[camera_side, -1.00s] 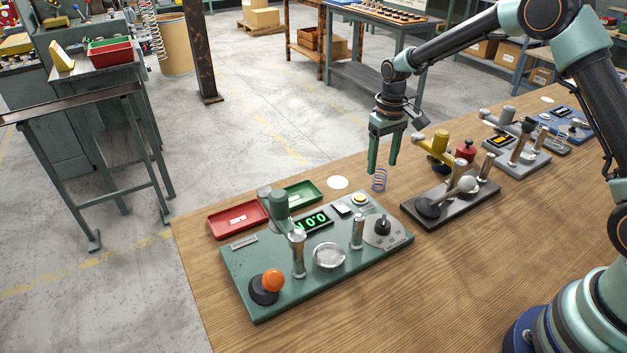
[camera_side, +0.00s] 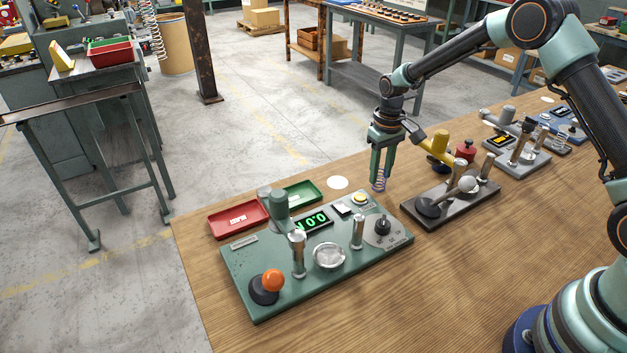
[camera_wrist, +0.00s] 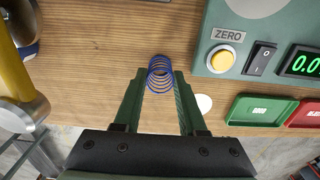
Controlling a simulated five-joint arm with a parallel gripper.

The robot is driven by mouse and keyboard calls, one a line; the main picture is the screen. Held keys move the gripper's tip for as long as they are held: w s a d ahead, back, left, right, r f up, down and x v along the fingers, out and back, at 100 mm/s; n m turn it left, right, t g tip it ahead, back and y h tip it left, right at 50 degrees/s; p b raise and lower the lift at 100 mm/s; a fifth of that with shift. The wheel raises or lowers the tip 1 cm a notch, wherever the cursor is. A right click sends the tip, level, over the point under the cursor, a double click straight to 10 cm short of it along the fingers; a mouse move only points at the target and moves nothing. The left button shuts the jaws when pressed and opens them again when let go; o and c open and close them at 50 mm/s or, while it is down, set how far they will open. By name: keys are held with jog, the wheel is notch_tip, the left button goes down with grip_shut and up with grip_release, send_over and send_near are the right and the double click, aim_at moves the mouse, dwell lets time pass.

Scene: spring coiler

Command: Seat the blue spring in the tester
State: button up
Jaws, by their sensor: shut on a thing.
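The blue spring (camera_side: 379,183) stands on the wooden table behind the tester's far right corner. My gripper (camera_side: 378,185) points down over it, with its green fingers shut on the spring's two sides. In the wrist view the blue spring (camera_wrist: 160,74) shows between the fingertips of my gripper (camera_wrist: 160,78). The green tester (camera_side: 268,288) lies in front and to the left. It carries a round silver plate (camera_side: 329,256), two metal posts, an orange-knobbed lever (camera_side: 271,281) and a lit green display (camera_side: 314,222).
A red tray (camera_side: 238,218) and a green tray (camera_side: 300,195) sit behind the tester. A white disc (camera_side: 338,183) lies left of the spring. The dark coiler base (camera_side: 452,203) with levers stands to the right. Bare table lies in front.

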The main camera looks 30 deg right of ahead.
jog(key=shift+r, duration=0.25)
jog(key=shift+r, duration=0.35)
jog(key=shift+r, duration=0.1)
dwell(0.4)
jog(key=shift+r, duration=1.15)
jog(key=s+a+r+n, duration=0.3)
jog(key=s+a, duration=0.4)
jog(key=a, duration=0.5)
jog(key=s+a+r+n, duration=0.25)
jog(key=s+a, duration=0.35)
jog(key=a, duration=0.5)
jog(key=shift+n, duration=0.25)
jog(key=shift+f, duration=2.6)
jog(key=shift+f, duration=0.65)
